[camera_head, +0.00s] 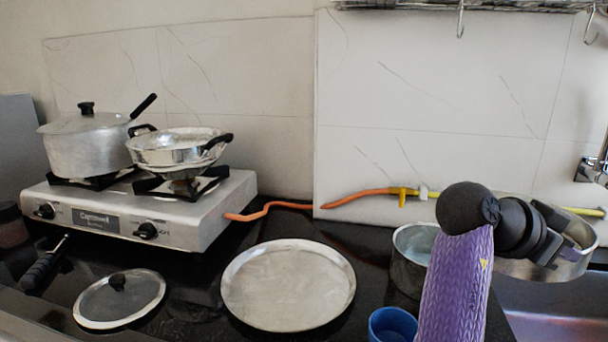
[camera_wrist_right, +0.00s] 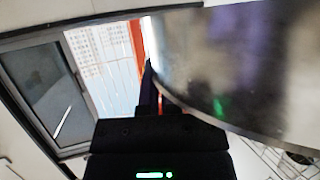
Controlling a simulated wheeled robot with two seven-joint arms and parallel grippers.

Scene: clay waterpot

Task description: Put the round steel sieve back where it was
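A round steel vessel, which I take to be the sieve (camera_head: 572,268), is at the right in the head view, by the sink edge. My right gripper (camera_head: 556,246) is at its near rim, with the dark fingers across the rim. In the right wrist view its smooth, shiny wall (camera_wrist_right: 235,75) fills the upper right, and one dark finger lies against the rim. The other finger is hidden behind the steel. The gripper looks shut on the rim. Any mesh is not visible. My left gripper is not in view.
A gas stove (camera_head: 190,222) bears a lidded pot (camera_head: 85,150) and a steel pan (camera_head: 172,155). A round steel tray (camera_head: 288,318), a glass lid (camera_head: 140,305), a grey pot (camera_head: 408,275) and a blue cup (camera_head: 390,325) are on the dark counter. The sink (camera_head: 560,325) is at right.

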